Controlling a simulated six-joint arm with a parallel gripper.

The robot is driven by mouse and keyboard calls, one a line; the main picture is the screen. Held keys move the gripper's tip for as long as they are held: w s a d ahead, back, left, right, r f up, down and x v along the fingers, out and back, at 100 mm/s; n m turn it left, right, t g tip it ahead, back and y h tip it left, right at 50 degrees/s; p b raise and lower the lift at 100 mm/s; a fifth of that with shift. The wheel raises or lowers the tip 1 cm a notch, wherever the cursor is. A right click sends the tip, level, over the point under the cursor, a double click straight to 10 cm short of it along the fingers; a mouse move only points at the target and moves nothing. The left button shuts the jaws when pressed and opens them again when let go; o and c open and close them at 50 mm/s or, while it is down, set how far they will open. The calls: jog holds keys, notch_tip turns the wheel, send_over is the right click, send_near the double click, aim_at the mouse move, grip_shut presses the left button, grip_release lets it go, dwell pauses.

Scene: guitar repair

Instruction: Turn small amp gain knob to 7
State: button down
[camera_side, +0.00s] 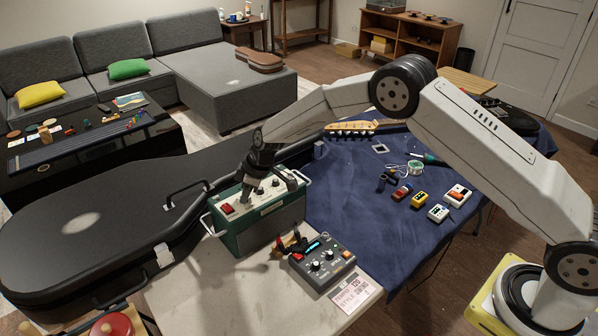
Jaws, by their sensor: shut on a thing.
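The small amp (282,220) is a green box with a pale top panel and metal handles, standing on the light bench top left of the blue cloth. Its panel carries a red switch (227,209) and dark knobs (276,182). My gripper (247,199) points down onto the left-middle part of this panel. It is shut on a knob there, which the fingers hide. I cannot read the knob's label, its scale or where its pointer stands.
A grey control box (322,264) with knobs and a printed card (357,294) lie in front of the amp. A black guitar case (60,235) stands close on the left. Small pedals (438,213), a solder spool and a guitar neck (365,127) lie on the blue cloth (345,190).

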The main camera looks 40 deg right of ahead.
jog(key=shift+s+a+m+t+h, duration=0.1)
jog(key=shift+m+t+h, duration=0.3)
jog(key=shift+m, duration=1)
jog(key=shift+a+m+t+h, duration=0.1)
jog(key=shift+m+t+h, duration=0.3)
jog(key=shift+m, duration=1.3)
jog(key=c, duration=0.5)
grip_release()
jog(key=shift+r, duration=0.1)
jog(key=shift+v, duration=3.8)
jog(key=shift+r, duration=0.1)
jog(key=s+d+r+m, duration=0.1)
jog(key=s+d, duration=0.3)
jog(key=s, duration=0.6)
jog(key=s+d+r+m+g+h, duration=0.1)
jog(key=s+d, duration=0.4)
jog(key=s, duration=0.4)
jog(key=s+d+r+m+g, duration=0.1)
jog(key=s+d, duration=0.3)
jog(key=s, duration=0.6)
jog(key=shift+s+d+r+h, duration=0.2)
jog(key=shift+s+r+h, duration=0.1)
jog(key=shift+s, duration=0.05)
